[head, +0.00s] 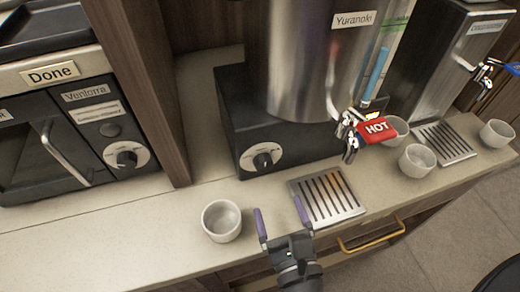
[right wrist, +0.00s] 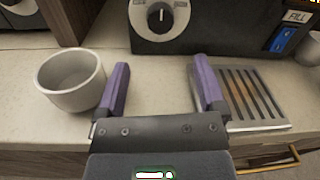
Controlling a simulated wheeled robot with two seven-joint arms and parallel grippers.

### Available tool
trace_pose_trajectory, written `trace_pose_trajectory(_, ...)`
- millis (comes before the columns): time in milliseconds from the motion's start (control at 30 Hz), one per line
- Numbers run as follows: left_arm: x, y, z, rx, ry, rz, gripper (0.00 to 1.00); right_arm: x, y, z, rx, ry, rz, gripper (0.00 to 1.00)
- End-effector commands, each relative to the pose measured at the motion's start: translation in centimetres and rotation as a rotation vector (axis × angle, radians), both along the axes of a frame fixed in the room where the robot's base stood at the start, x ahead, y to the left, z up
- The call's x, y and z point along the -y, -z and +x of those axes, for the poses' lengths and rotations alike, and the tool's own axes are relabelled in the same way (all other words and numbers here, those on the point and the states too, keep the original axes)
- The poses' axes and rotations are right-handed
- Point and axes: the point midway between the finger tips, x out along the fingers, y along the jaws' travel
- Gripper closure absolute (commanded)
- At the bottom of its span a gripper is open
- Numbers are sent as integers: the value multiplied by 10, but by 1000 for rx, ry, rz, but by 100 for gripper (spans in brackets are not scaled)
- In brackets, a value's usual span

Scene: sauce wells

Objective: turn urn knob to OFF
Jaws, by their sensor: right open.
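The urn (head: 305,75) is a steel cylinder on a black base, with a label reading "Yuranoki". Its black knob (head: 262,161) sits on a white dial on the front left of the base. The knob also shows at the top of the right wrist view (right wrist: 160,16), its pointer line close to upright. My right gripper (head: 282,212) has purple fingers spread apart and empty. It is in front of the base, below the knob and apart from it. In the right wrist view the open fingers (right wrist: 163,88) lie below the dial. My left gripper is not in view.
A white cup (head: 221,221) stands just left of my right gripper, and a slotted drip tray (head: 293,190) lies just right. A red HOT tag (head: 376,130) hangs by the tap. An oven (head: 60,130) and wooden panel (head: 150,90) stand left. Counter between cup and base is clear.

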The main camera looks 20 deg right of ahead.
Motion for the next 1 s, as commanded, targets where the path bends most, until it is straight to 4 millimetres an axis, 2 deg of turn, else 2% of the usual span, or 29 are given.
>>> trace_pose_trajectory(300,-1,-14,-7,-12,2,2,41,2,-3,71,5,3,2,11)
trace_pose_trajectory(400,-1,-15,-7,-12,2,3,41,2,-2,86,4,2,1,11)
trace_pose_trajectory(533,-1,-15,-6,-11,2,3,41,2,-1,94,2,0,1,11)
trace_pose_trajectory(767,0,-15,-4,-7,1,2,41,2,0,95,0,0,0,11)
trace_pose_trajectory(800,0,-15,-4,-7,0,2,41,2,0,95,0,0,0,13)
trace_pose_trajectory(1000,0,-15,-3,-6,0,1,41,2,0,95,0,0,0,55)
